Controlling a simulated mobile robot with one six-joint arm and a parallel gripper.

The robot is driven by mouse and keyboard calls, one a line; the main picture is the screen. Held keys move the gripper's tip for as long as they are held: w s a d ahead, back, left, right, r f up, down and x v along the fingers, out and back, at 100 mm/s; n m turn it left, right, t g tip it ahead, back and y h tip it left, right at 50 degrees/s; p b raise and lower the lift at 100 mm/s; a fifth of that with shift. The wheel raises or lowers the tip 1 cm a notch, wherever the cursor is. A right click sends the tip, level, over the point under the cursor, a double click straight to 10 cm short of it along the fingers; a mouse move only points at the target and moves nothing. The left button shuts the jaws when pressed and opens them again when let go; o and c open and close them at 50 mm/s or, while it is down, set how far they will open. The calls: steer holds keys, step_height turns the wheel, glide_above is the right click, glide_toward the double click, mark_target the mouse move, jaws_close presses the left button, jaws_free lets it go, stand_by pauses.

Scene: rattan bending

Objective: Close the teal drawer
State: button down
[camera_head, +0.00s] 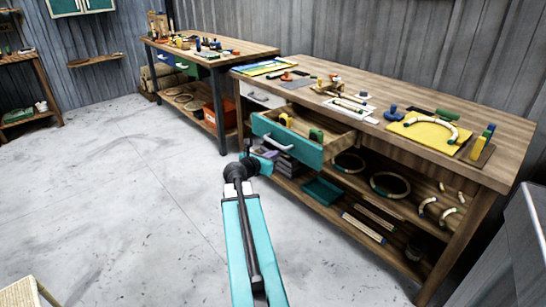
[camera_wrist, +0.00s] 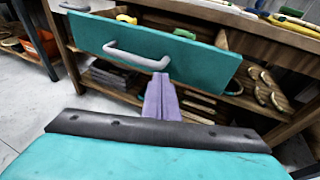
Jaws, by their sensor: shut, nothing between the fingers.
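The teal drawer (camera_head: 290,148) stands pulled out from the front of the right workbench, with its top open. A yellow item (camera_head: 285,119) and a green item (camera_head: 316,135) sit inside it. In the wrist view the drawer's teal front (camera_wrist: 200,62) fills the upper middle, with a grey bar handle (camera_wrist: 135,56) across it. My gripper (camera_wrist: 161,80) is shut and empty, its purple fingers pointing at the front by the handle's right end. I cannot tell whether the fingertips touch it.
The right workbench (camera_head: 500,165) carries tools, a yellow mat (camera_head: 425,136) and rattan pieces. A white drawer (camera_head: 262,97) beside the teal one looks shut. An orange bin (camera_head: 220,117) stands left.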

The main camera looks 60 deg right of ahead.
mark_target(285, 150)
steer(key=shift+x, duration=2.7)
